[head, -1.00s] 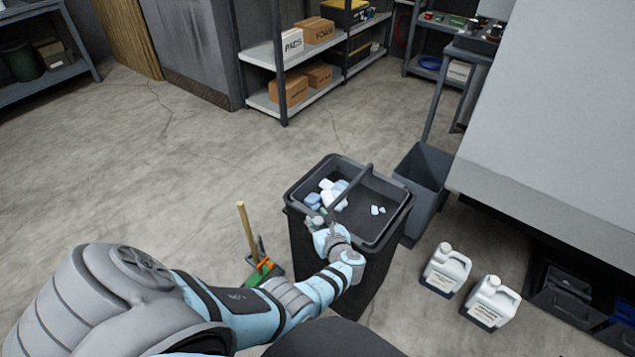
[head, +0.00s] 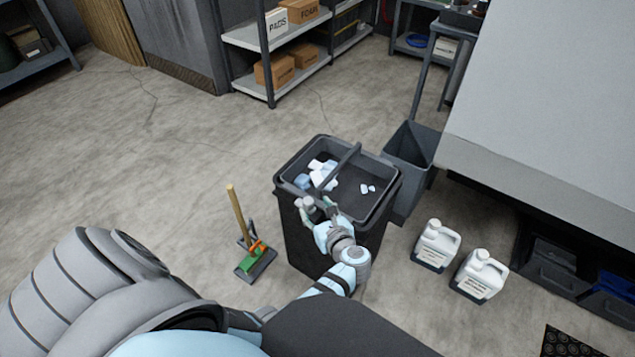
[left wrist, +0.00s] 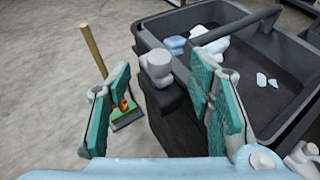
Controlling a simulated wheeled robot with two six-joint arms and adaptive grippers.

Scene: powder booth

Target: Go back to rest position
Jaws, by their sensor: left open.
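My left gripper (head: 318,205) is at the near rim of the dark grey bin tray (head: 374,207) in the head view. In the left wrist view its teal-padded fingers (left wrist: 155,110) are spread wide with nothing between them. Beyond the fingers, a small pale grey knobbed piece (left wrist: 160,68) shows close to the tray's near left corner; I cannot tell what it belongs to. White and pale blue pieces (head: 322,172) lie in the tray, with two small white bits (head: 367,188) apart from them. My right gripper is in neither view.
The tray sits on a tall black bin (head: 303,240) with a grey open bin (head: 415,150) behind it. A dustpan and brush (head: 256,258) with a wooden handle stand at left. Two white jugs (head: 437,245) stand at right, near a large grey booth panel (head: 545,110).

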